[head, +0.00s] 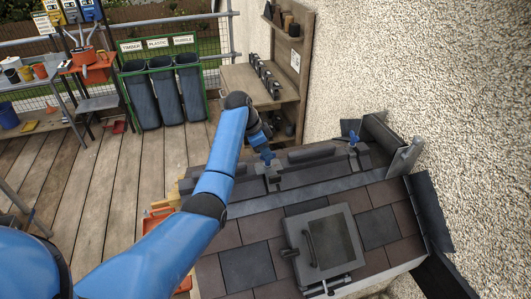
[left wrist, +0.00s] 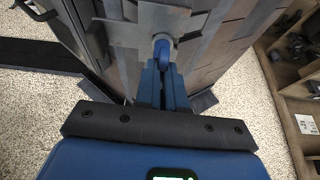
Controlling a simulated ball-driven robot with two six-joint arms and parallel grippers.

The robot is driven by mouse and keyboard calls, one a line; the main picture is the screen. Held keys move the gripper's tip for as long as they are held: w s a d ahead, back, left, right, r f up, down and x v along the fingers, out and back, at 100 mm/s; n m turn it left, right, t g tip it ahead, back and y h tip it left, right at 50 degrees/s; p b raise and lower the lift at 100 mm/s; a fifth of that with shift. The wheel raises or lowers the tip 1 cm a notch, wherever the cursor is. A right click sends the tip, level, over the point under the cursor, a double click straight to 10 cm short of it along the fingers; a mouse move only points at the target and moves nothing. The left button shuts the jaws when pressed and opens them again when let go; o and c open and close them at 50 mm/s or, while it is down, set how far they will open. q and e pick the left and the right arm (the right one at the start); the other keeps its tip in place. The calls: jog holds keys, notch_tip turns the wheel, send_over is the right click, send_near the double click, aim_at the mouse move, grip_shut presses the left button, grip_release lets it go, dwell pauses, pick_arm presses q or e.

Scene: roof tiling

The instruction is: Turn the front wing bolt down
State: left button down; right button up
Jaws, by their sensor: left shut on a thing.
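A blue wing bolt (head: 267,157) stands on a dark clamp at the left end of the roof ridge; I take it for the front one. My left gripper (head: 266,146) reaches down to it from above. In the left wrist view, the narrow blue fingers (left wrist: 163,88) are shut on the wing bolt (left wrist: 163,48), whose rounded blue head shows at their tips on a grey plate. A second blue wing bolt (head: 353,138) stands farther right along the ridge, apart from the gripper. The right gripper is not in view.
The tiled roof (head: 247,265) carries a roof window (head: 325,243) below the ridge. A pebbled wall (head: 430,60) rises close on the right. A wooden shelf (head: 250,78) and several dark bins (head: 163,90) stand behind. The deck (head: 75,180) at left is mostly clear.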

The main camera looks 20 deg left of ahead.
pick_arm(q)
jog(key=m+g+b, duration=0.1)
jog(key=m+b, duration=0.1)
jog(key=m, duration=0.1)
jog(key=shift+w+f, duration=0.1)
jog(key=shift+m, duration=0.5)
jog(key=shift+g+h, duration=0.3)
jog(key=shift+w, duration=0.1)
jog(key=c, duration=1.2)
grip_release()
jog(key=shift+r+b, duration=0.2)
jog(key=shift+b, duration=0.1)
